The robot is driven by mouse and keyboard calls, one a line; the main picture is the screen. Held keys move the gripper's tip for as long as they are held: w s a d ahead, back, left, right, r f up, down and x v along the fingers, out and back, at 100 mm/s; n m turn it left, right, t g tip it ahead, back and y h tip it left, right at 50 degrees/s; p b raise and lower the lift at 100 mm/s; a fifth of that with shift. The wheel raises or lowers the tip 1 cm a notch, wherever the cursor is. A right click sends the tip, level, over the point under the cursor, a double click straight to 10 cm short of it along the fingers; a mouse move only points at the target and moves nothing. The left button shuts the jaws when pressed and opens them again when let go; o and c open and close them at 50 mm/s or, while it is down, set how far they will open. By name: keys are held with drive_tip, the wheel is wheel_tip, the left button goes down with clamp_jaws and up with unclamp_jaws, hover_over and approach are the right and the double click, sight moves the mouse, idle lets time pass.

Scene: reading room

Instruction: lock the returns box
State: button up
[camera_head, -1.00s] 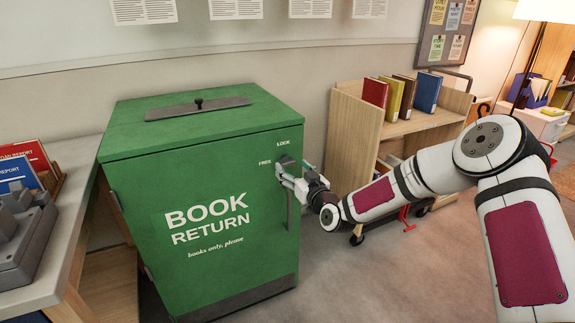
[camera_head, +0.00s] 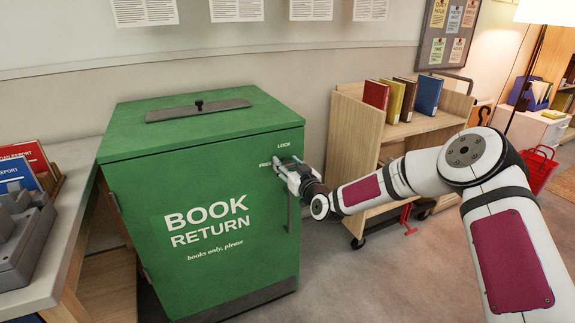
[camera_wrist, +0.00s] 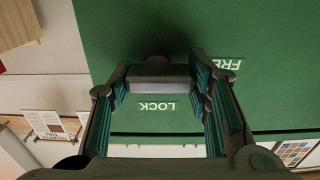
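The green returns box (camera_head: 268,240) with "BOOK RETURN" on its front stands left of centre in the head view. Its labels FREE (camera_head: 265,164) and LOCK (camera_head: 282,146) are at the front's upper right. My gripper (camera_head: 282,168) is at the box front beside these labels and hides most of the turning latch there. In the wrist view the fingers lie on both sides of the dark grey latch (camera_wrist: 158,76) and appear to touch it. The LOCK label (camera_wrist: 158,106) shows upside down between the fingers; FREE is partly covered by the right finger. A vertical grey handle (camera_head: 290,213) hangs below.
A wooden book cart (camera_head: 351,150) with several books stands right of the box. A counter (camera_head: 60,232) with grey trays and reports is on the left. A red basket (camera_head: 540,170) is at the right. Open floor lies in front of the box.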

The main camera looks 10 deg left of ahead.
drive_tip(key=shift+m+b, duration=0.3)
drive_tip(key=shift+m, duration=0.1)
drive_tip(key=m+b, duration=0.2)
drive_tip(key=m, duration=0.1)
drive_tip(key=shift+d+f+m, duration=0.1)
drive_tip(key=shift+d+m, duration=0.05)
drive_tip(key=shift+m, duration=0.25)
drive_tip(key=m+b, duration=0.3)
drive_tip(key=m, duration=0.1)
drive_tip(key=shift+w, duration=0.1)
drive_tip(key=m+b, duration=0.2)
drive_tip(key=m, duration=0.3)
drive_tip(key=shift+d, duration=0.15)
drive_tip(key=m+b, duration=0.2)
drive_tip(key=m, duration=0.2)
drive_tip(key=shift+w, duration=0.1)
drive_tip(key=shift+m, duration=0.3)
drive_tip(key=o, duration=1.2)
drive_tip(key=shift+c, duration=0.2)
drive_tip(key=shift+d, duration=0.1)
